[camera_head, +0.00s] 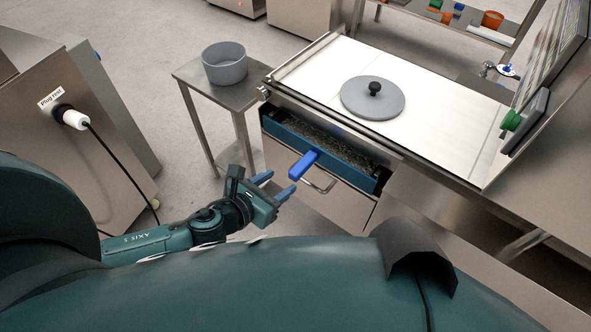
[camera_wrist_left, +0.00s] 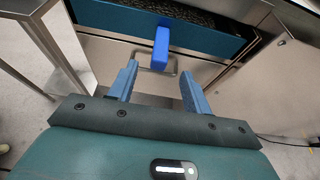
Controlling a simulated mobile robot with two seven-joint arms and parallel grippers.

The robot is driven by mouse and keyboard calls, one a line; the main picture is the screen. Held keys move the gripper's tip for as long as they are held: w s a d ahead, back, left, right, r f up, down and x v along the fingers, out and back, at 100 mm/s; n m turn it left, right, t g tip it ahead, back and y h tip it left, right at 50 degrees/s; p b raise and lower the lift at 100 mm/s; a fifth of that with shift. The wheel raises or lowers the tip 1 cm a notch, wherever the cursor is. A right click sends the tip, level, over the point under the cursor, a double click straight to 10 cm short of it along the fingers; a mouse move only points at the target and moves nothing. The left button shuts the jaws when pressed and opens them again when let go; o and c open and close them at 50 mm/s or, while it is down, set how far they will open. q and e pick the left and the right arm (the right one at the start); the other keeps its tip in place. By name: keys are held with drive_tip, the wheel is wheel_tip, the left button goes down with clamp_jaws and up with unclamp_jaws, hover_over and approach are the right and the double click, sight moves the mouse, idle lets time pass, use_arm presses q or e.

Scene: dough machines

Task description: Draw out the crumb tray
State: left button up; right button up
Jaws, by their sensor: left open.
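The crumb tray (camera_head: 282,134) is a blue drawer under the white worktop, partly drawn out, with dark crumbs showing inside. Its blue handle (camera_head: 304,164) sticks out from the front. In the left wrist view the tray front (camera_wrist_left: 116,18) runs along the top and the handle (camera_wrist_left: 160,48) lies ahead, between the lines of the two fingers. My left gripper (camera_head: 278,187) is open and empty, a little short of the handle and apart from it; its blue fingers also show in the left wrist view (camera_wrist_left: 158,86). My right gripper is not in view.
A metal drawer with a bar handle (camera_head: 321,184) lies below the tray. A small side table (camera_head: 237,95) with a grey pot (camera_head: 225,63) stands to the left. A grey round lid (camera_head: 372,99) lies on the worktop. A plugged machine (camera_head: 75,150) stands at the far left.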

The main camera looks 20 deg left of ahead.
sight(294, 173)
use_arm(q)
drive_tip(key=b+x, duration=0.1)
drive_tip(key=x, duration=0.8)
drive_tip(key=shift+w+d+f, duration=0.2)
drive_tip(key=shift+w, duration=0.1)
drive_tip(key=shift+c, duration=0.6)
clamp_jaws()
drive_tip(key=shift+r, duration=0.1)
